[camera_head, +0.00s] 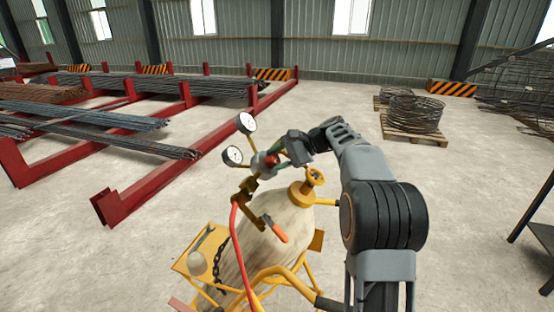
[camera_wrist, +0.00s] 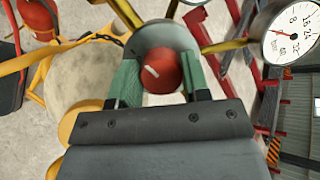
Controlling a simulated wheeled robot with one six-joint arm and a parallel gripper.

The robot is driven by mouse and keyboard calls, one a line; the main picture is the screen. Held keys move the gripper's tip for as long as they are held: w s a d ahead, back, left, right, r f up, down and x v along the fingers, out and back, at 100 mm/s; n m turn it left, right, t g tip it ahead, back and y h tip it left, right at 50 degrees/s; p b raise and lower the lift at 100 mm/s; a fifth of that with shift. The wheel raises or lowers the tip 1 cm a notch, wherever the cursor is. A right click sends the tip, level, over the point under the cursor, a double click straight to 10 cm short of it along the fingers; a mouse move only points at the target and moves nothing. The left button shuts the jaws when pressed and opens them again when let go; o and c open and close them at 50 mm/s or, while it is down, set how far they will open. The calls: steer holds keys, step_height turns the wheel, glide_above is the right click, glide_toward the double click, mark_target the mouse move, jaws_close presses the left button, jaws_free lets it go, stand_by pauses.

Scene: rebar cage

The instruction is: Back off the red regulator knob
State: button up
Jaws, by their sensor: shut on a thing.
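The red regulator knob (camera_wrist: 161,70) sits between the two green fingers of my gripper (camera_wrist: 158,80) in the wrist view. A short white mark shows on its face. The fingers are shut on its sides. In the head view my gripper (camera_head: 280,155) reaches in from the right to the regulator (camera_head: 262,166), and the knob is mostly hidden there. Two white gauges, an upper one (camera_head: 246,123) and a lower one (camera_head: 233,156), stand on the regulator. The pale gas cylinder (camera_head: 270,235) is below, with a yellow valve handwheel (camera_head: 314,177) to the right.
A red hose (camera_head: 234,225) hangs from the regulator. The yellow cart (camera_head: 200,250) carries a wrench and chain beside the cylinder. An orange-handled part (camera_head: 276,232) lies against the cylinder. Red racks (camera_head: 150,190) with rebar stand at left. A wire coil pallet (camera_head: 415,125) is behind.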

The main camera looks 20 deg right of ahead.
steer(key=shift+r+n+g+h, duration=0.1)
steer(key=shift+n+g+h, duration=0.15)
steer(key=shift+n, duration=0.9)
steer(key=shift+r+n+g+h, duration=0.15)
steer(key=shift+n+g, duration=0.1)
steer(key=shift+n, duration=0.9)
steer(key=o, duration=0.9)
steer(key=shift+f, duration=0.15)
steer(key=p+v, duration=0.1)
steer(key=v, duration=1.2)
steer(key=shift+d+r, duration=0.25)
steer(key=shift+d, duration=0.05)
steer(key=shift+a, duration=0.1)
